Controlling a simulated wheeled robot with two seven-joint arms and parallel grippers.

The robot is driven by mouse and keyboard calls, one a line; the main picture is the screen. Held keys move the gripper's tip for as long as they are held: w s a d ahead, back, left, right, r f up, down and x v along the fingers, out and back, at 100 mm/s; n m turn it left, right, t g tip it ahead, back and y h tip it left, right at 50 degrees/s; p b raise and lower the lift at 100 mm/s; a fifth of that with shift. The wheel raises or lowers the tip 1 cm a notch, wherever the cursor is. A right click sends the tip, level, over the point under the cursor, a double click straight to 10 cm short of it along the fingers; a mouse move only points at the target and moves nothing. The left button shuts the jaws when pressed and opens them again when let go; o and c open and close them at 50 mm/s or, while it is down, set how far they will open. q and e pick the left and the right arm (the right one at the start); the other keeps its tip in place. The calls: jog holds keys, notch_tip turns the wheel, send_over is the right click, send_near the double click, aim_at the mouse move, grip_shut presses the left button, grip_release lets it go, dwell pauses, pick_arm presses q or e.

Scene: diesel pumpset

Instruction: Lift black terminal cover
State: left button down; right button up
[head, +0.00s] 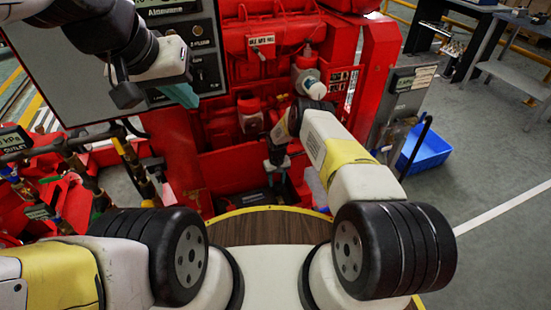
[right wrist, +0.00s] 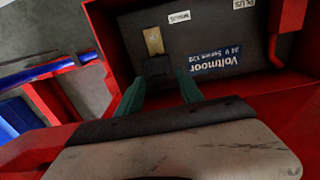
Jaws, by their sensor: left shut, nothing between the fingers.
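In the right wrist view, a small black terminal cover (right wrist: 157,68) sits on the dark battery (right wrist: 220,35), just beside a brass-coloured terminal plate (right wrist: 153,40). The open teal fingers of my right gripper (right wrist: 160,82) are on either side of the cover, with a visible gap at the right finger. I cannot tell whether the left finger touches it. In the head view my right gripper (head: 278,180) points down into the red bay, and the cover is too small to make out. My left gripper (head: 180,93) is shut and empty, in front of the grey control panel.
The battery lies in a red tray (right wrist: 115,45) whose walls stand close to the gripper. A red part (right wrist: 287,30) is near the PLUS label. Red pump framing (head: 372,75) surrounds my right arm. A blue bin (head: 428,150) stands on the floor at right.

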notch_tip(320, 180, up, 8)
jog(key=shift+f, duration=0.15)
dwell(0.3)
